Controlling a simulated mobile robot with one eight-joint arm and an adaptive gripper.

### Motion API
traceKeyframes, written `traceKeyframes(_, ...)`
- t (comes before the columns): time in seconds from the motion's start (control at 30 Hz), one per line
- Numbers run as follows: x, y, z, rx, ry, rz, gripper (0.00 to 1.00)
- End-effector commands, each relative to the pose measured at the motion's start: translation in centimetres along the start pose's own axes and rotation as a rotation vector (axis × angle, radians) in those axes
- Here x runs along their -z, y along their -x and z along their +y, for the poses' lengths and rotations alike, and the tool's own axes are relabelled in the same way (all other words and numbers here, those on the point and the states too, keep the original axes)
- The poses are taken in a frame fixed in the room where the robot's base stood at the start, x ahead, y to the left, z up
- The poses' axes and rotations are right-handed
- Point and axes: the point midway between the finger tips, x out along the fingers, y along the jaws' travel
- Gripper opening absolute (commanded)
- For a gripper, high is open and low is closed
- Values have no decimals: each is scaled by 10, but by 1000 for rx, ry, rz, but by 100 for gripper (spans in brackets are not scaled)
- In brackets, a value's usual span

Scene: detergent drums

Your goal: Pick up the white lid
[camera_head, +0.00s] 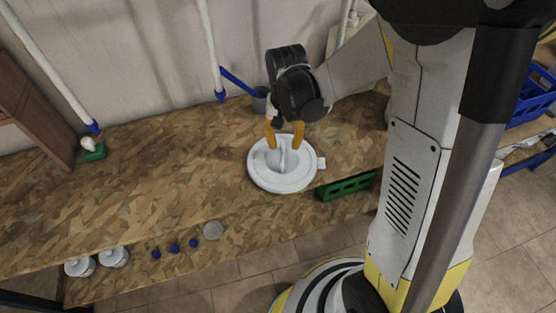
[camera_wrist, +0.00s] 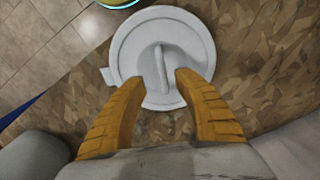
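The white lid (camera_head: 270,180) lies flat on the wood-chip board bench near its front edge. It is round, with a raised fin-like handle across its middle and a small tab at the rim. It also shows in the wrist view (camera_wrist: 132,48), where the handle (camera_wrist: 160,66) points between my fingers. My gripper (camera_head: 285,146) is over the lid with its two yellow fingers pointing down. It is open, with a finger on either side of the handle and visible gaps to it. In the wrist view my gripper (camera_wrist: 160,80) holds nothing.
A green crate (camera_head: 346,187) sits at the bench front, right of the lid. Small blue caps (camera_head: 174,249) and a grey disc (camera_head: 213,230) lie lower left. A green-and-white item (camera_head: 93,150) is far left. The bench left of the lid is clear.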

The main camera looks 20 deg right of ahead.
Motion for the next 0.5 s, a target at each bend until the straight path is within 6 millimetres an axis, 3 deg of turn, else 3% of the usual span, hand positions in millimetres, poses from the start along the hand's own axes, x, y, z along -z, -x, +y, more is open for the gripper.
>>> traceKeyframes(0.23,2,-19,-1,0,1,1,38)
traceKeyframes(0.5,9,-60,-4,0,1,1,38)
